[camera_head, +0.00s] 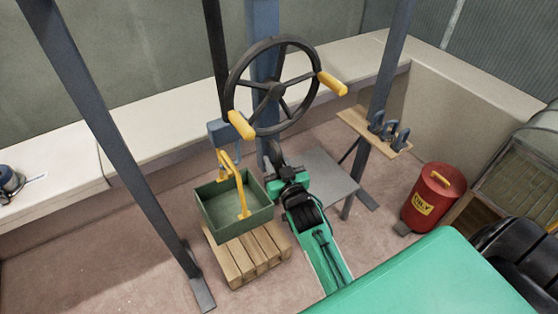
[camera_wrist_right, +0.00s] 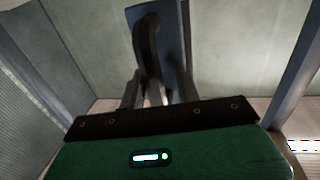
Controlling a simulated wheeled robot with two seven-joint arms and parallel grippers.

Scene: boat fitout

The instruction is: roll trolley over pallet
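A large dark handwheel (camera_head: 277,90) with two yellow grips stands in front of a blue post. My right gripper (camera_head: 273,153) is just below the wheel's lower rim. In the right wrist view, its two grey fingers (camera_wrist_right: 158,88) stand apart, with a dark curved piece, seemingly the wheel rim, between them; contact is unclear. A green open box (camera_head: 235,208) with a yellow handle is below a blue-grey block. It overlaps the wooden pallet (camera_head: 247,252) in the head view; I cannot tell if it touches. My left gripper is out of view.
Blue-grey posts stand left (camera_head: 130,160) and right (camera_head: 385,80). A wooden shelf (camera_head: 374,132) with blue shackle-like pieces is on the right. A grey plate (camera_head: 322,178) is beside my arm. Bare floor lies left of the pallet.

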